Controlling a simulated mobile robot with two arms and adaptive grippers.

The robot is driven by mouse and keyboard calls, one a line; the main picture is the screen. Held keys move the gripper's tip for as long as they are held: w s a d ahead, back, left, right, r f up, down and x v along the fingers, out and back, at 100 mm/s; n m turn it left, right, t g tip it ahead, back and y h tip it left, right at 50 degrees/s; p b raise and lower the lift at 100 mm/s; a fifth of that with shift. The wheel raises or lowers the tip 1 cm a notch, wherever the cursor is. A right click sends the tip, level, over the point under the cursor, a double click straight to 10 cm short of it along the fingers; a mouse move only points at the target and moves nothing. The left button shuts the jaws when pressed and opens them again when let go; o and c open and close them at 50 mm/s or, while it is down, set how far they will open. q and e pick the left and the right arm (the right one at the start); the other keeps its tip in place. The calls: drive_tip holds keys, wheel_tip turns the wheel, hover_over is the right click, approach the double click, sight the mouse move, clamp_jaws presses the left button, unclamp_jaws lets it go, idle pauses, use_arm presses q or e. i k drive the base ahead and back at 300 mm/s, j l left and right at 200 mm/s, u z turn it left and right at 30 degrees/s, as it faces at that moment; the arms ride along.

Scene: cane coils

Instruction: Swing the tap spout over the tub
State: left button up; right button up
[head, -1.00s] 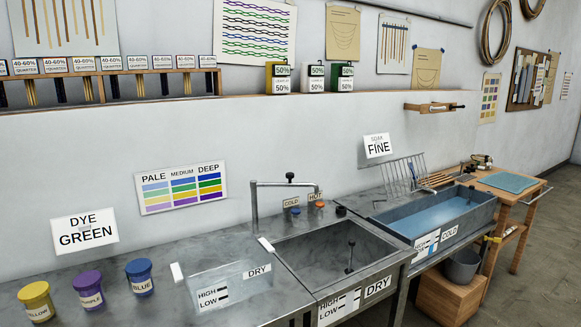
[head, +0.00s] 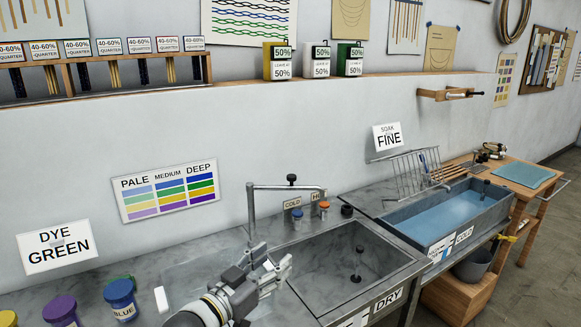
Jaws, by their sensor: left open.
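The grey metal tap rises from the counter behind the sink. Its spout (head: 272,186) runs to the right from the post (head: 251,215), with a black knob (head: 291,179) on top and its outlet end near the hot and cold valves. The grey sink basin (head: 340,262), labelled DRY, lies in front and to the right. My left gripper (head: 274,256) is open and empty, in front of and below the spout, apart from it in the picture. My right gripper is not in view.
A blue cold valve (head: 297,214) and an orange hot valve (head: 323,206) stand behind the sink. Blue (head: 121,299) and purple (head: 60,309) dye pots stand at left. A water-filled trough (head: 445,212) and wire rack (head: 410,174) are at right.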

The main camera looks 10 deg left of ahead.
sight(249, 186)
drive_tip(key=i+j, duration=0.2)
drive_tip(key=i, duration=0.2)
drive_tip(key=i+j, duration=0.15)
drive_tip(key=i, duration=0.2)
drive_tip(key=i+j, duration=0.2)
drive_tip(key=i, duration=0.2)
